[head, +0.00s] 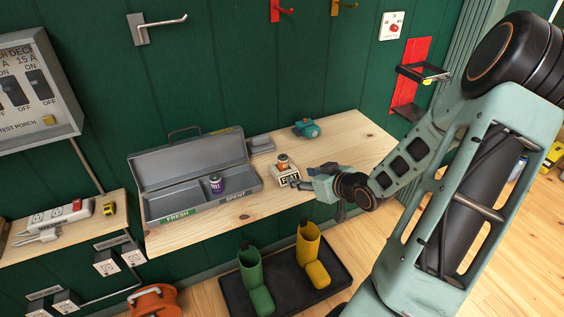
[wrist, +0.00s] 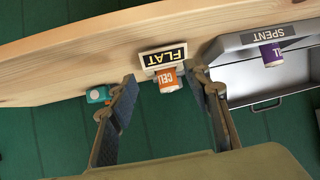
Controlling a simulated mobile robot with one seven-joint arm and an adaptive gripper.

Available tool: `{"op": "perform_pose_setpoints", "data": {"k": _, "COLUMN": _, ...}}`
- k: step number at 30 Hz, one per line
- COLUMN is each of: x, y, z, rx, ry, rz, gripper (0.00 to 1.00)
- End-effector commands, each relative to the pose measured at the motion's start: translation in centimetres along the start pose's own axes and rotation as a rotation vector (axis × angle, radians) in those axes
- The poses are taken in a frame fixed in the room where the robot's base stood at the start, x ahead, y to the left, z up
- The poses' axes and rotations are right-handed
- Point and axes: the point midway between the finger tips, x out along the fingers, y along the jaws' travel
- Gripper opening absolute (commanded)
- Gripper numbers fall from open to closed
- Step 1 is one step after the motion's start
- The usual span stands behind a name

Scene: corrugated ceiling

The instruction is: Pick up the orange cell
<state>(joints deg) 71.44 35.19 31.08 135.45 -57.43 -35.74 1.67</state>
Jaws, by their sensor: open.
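The orange cell (head: 282,159) is a short orange cylinder marked CELL. It stands upright at a small pale block labelled FLAT (wrist: 164,57) on the wooden shelf. In the wrist view the orange cell (wrist: 167,79) appears between my two fingers, farther out along their line. My gripper (head: 300,184) is open and empty, just right of the block in the head view. The wrist view shows its fingers (wrist: 163,88) spread wide on both sides of the cell. I cannot tell whether any finger touches the block.
An open grey metal box (head: 157,206) stands left, labelled FRESH and SPENT, with a purple cell (head: 216,184) in its SPENT side. A teal object (head: 306,128) lies at the back of the shelf (head: 350,140). Green and yellow boots (head: 312,258) stand below.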

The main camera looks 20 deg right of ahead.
Motion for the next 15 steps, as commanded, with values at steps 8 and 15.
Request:
{"op": "perform_pose_setpoints", "data": {"k": 8, "x": -1.8, "y": -0.5, "z": -3.1, "rx": -0.016, "ry": 0.165, "rz": -0.041, "gripper": 0.45}}
{"op": "perform_pose_setpoints", "data": {"k": 15, "x": 1.1, "y": -0.8, "z": -3.9, "rx": -0.022, "ry": 0.179, "rz": -0.048, "gripper": 0.45}}
